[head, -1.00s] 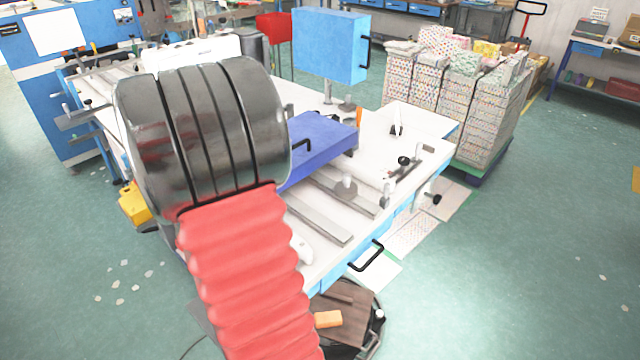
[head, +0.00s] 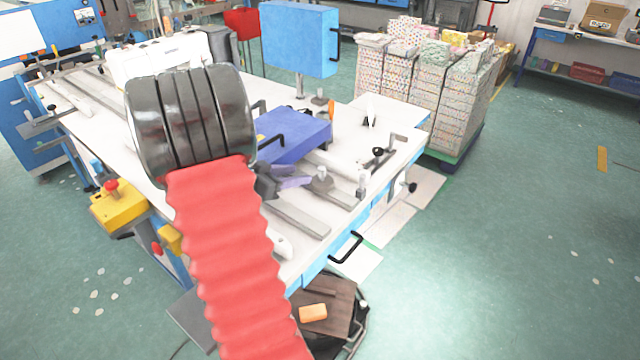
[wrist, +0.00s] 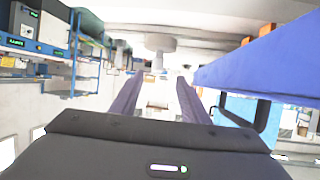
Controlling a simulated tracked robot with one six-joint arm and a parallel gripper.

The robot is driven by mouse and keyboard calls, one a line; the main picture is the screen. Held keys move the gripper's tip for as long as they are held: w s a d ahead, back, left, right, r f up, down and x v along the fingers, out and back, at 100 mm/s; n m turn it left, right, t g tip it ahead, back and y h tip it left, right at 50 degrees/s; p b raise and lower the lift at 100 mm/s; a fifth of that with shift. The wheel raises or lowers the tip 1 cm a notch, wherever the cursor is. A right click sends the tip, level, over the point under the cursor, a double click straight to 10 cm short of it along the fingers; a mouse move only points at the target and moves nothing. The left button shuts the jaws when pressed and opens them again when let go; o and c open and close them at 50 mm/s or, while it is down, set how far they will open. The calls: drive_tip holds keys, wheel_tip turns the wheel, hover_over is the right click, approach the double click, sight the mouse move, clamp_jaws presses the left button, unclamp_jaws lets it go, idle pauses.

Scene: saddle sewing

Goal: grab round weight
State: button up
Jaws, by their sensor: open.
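The round weight (head: 321,178) is a small grey metal piece with a knob on top. It stands on the white sewing table (head: 392,153), in front of the flat blue box. In the wrist view, which looks upside down, a grey round shape that looks like the weight (wrist: 160,43) shows beyond the fingertips, near the top middle. My gripper (head: 299,178) has purple fingers and is just left of the weight in the head view. In the wrist view its two fingers (wrist: 160,82) are spread apart with nothing visible between them.
The flat blue box (head: 296,140) with a black handle lies close beside my gripper, and fills the right of the wrist view (wrist: 270,65). An upright blue box (head: 298,38) stands behind. Metal bars (head: 298,217) lie in front. A clamp (head: 385,153) stands to the right.

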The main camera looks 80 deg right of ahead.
sight(321, 170)
drive_tip(key=x, duration=0.5)
drive_tip(key=shift+s+d+f, duration=0.1)
drive_tip(key=shift+s+d, duration=0.1)
drive_tip(key=shift+d, duration=0.15)
drive_tip(key=shift+x, duration=2.6)
drive_tip(key=shift+s+a, duration=0.1)
clamp_jaws()
